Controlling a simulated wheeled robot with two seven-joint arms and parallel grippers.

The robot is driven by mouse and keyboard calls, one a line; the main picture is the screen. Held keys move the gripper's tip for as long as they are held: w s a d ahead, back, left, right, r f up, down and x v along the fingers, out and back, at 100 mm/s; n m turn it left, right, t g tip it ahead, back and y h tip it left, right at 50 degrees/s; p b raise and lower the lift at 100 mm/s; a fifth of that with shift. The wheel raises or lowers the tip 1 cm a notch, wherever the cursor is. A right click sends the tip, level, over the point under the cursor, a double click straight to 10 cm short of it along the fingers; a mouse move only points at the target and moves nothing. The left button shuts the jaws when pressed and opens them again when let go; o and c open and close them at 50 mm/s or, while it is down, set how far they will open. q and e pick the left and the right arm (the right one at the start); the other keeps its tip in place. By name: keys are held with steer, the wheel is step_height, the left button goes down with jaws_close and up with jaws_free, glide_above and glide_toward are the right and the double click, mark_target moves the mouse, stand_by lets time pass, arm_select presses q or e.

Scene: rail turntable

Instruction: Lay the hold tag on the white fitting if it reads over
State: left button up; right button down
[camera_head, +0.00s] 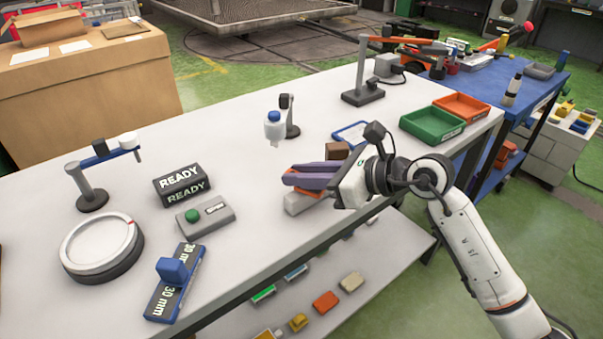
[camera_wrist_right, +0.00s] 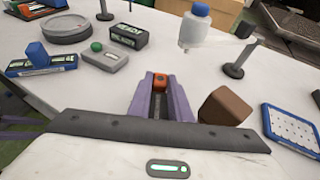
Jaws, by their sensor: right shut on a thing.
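My right gripper (camera_head: 288,178), with purple fingers, is low over the table's front edge. In the right wrist view its fingers (camera_wrist_right: 158,85) are shut on a small orange block (camera_wrist_right: 158,82) with a dark spot. I cannot tell whether this is the hold tag; no lettering shows on it. A white fitting with a blue top (camera_head: 274,128) is beside a dark stand, apart from the gripper; it also shows in the right wrist view (camera_wrist_right: 195,32). I cannot be sure it is the task's fitting. Purple finger-like parts at the wrist view's left edge may be my left gripper (camera_wrist_right: 18,127).
A sign (camera_head: 182,184) reads READY. Near it are a button box (camera_head: 205,215), a 30 mm gauge with a blue slider (camera_head: 175,283) and a round turntable (camera_head: 101,247). A brown block (camera_head: 337,151) and a blue-rimmed tray (camera_head: 351,134) are beyond my right gripper. Green (camera_head: 432,123) and orange trays stand right.

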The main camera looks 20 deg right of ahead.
steer(key=shift+f+b, duration=0.4)
steer(key=shift+f, duration=0.15)
steer(key=c, duration=1.5)
jaws_free()
steer(key=shift+c, duration=0.2)
